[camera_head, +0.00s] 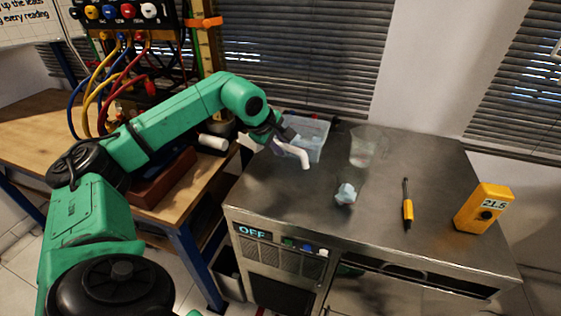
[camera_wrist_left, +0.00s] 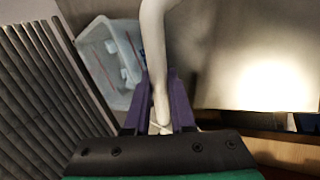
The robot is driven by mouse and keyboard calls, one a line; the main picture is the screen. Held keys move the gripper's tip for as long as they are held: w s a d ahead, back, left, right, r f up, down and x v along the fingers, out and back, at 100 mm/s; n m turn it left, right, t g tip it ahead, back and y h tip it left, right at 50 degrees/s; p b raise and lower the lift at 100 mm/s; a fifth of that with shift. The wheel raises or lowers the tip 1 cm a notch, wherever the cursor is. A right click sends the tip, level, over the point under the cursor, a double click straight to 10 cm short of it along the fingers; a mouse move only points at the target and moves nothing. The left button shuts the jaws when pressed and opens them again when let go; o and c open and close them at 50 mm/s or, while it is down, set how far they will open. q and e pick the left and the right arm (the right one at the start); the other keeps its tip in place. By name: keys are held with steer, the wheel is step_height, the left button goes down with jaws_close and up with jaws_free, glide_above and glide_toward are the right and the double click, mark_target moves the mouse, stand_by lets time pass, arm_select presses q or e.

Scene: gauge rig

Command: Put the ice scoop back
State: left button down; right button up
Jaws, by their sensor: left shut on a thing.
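My left gripper (camera_head: 281,141) is shut on a long, pale white thing, which looks like the ice scoop (camera_head: 304,160). It is over the back left of the metal counter, at the near side of a clear tub (camera_head: 319,152). In the left wrist view, the scoop (camera_wrist_left: 154,50) runs up from between the purple fingers (camera_wrist_left: 160,110) and out of the top edge, so its far end is hidden there. The tub (camera_wrist_left: 90,62) is left of the scoop in that view and has pale pieces inside. My right gripper is not in view.
A clear jug (camera_head: 367,147) stands right of the tub. A wooden bench (camera_head: 40,135) with cables is at left.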

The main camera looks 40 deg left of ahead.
arm_select(q)
step_height(320, 180, up, 13)
steer(key=p, duration=0.2)
steer(key=m+h+p, duration=0.2)
steer(key=m+p, duration=0.1)
steer(key=p, duration=0.2)
glide_above(303, 166)
steer(key=w+a, duration=0.1)
steer(key=a, duration=0.2)
steer(key=shift+g, duration=0.3)
steer(key=f, duration=0.5)
steer(key=shift+w+f, duration=0.2)
steer(key=shift+f, duration=0.1)
steer(key=shift+m+h, duration=0.4)
steer(key=shift+m, duration=0.3)
steer(key=s+f+p, duration=0.1)
steer(key=s+d+f+p, duration=0.1)
steer(key=f, duration=0.1)
steer(key=s+f+p, duration=0.1)
steer(key=s+p, duration=0.1)
steer(key=shift+s+d+f, duration=0.1)
steer(key=shift+d+f, duration=0.25)
steer(key=shift+f, duration=0.05)
steer(key=shift+a+f+b, duration=0.1)
steer(key=shift+f+b, duration=0.95)
steer(key=shift+f, duration=2.95)
steer(key=shift+f+b, duration=0.65)
steer(key=shift+b, duration=0.15)
